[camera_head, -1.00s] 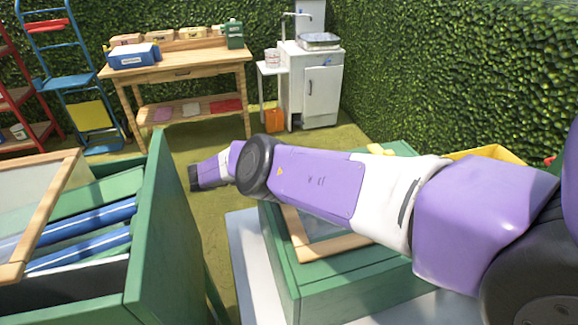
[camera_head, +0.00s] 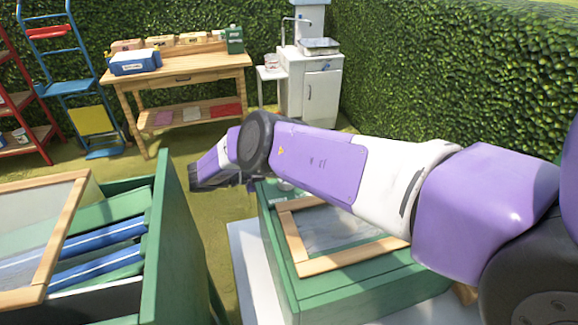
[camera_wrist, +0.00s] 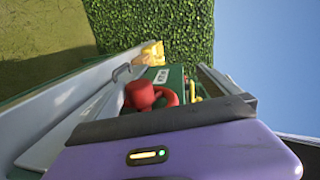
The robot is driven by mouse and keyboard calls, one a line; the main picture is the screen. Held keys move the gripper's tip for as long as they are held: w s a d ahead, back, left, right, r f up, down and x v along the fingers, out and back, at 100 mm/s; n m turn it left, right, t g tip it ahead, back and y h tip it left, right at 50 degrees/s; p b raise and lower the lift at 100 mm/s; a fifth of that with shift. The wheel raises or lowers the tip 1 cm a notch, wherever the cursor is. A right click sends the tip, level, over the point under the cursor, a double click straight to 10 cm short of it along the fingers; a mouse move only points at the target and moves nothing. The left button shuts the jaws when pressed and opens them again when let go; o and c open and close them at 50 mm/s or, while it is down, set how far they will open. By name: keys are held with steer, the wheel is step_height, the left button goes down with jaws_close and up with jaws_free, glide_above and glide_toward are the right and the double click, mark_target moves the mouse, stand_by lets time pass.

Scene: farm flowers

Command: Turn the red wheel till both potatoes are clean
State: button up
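My gripper (camera_head: 208,180) is at the end of the purple and white arm, above and left of a green box in the head view. The wrist view shows its purple body and dark grey edges, but the gap between the fingers does not show. In the wrist view a rounded red part (camera_wrist: 144,95), with a curved red piece beside it, shows just beyond the gripper against a green box. I cannot tell if it is the red wheel. I see no contact with it. No potatoes can be made out; the arm hides part of the head view.
The green box (camera_head: 350,283) has a wood-framed pane on top and stands on a pale surface. Another green box (camera_head: 165,230) with blue bars stands at left. A wooden workbench (camera_head: 185,75) and a white sink cabinet (camera_head: 310,95) stand behind, before a hedge.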

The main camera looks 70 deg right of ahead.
steer(key=shift+m+g, duration=0.6)
steer(key=shift+g, duration=0.2)
step_height(320, 180, up, 13)
steer(key=p, duration=0.4)
steer(key=shift+s, duration=0.1)
steer(key=shift+c, duration=1.1)
step_height(320, 180, up, 4)
steer(key=p, duration=0.4)
steer(key=shift+f, duration=0.2)
